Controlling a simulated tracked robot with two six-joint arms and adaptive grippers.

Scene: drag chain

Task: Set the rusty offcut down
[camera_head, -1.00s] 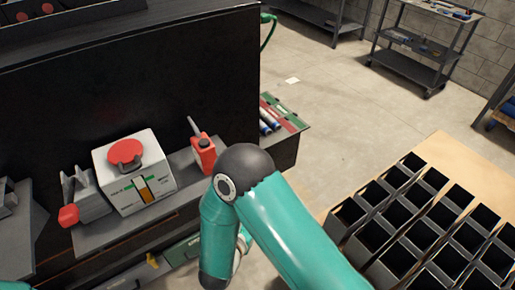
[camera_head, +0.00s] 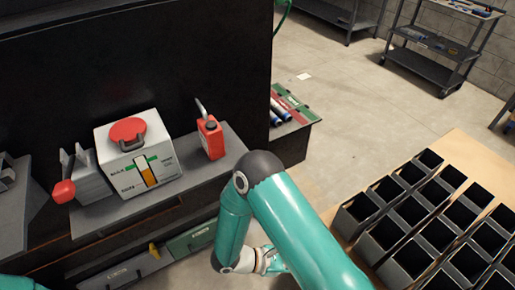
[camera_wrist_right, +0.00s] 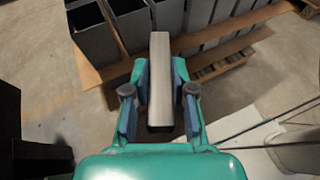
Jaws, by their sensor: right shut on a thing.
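In the right wrist view my right gripper (camera_wrist_right: 160,78) is shut on a straight square-section bar, the offcut (camera_wrist_right: 160,52). The bar looks grey-brown, and rust is hard to make out. It lies lengthwise between the two blue finger pads and sticks out beyond the fingertips. It is held above the floor, close to a wooden pallet edge. In the head view my right forearm and wrist show at the lower middle, but the gripper and the offcut are hidden. My left gripper is out of view.
Rows of dark square tubes (camera_head: 411,208) stand on a wooden board (camera_head: 470,150) at the right; they also show in the wrist view (camera_wrist_right: 205,12). A shelf (camera_head: 225,150) holds a white box (camera_head: 148,175) and a red oil can (camera_head: 211,138). Open concrete floor (camera_head: 345,110) lies behind.

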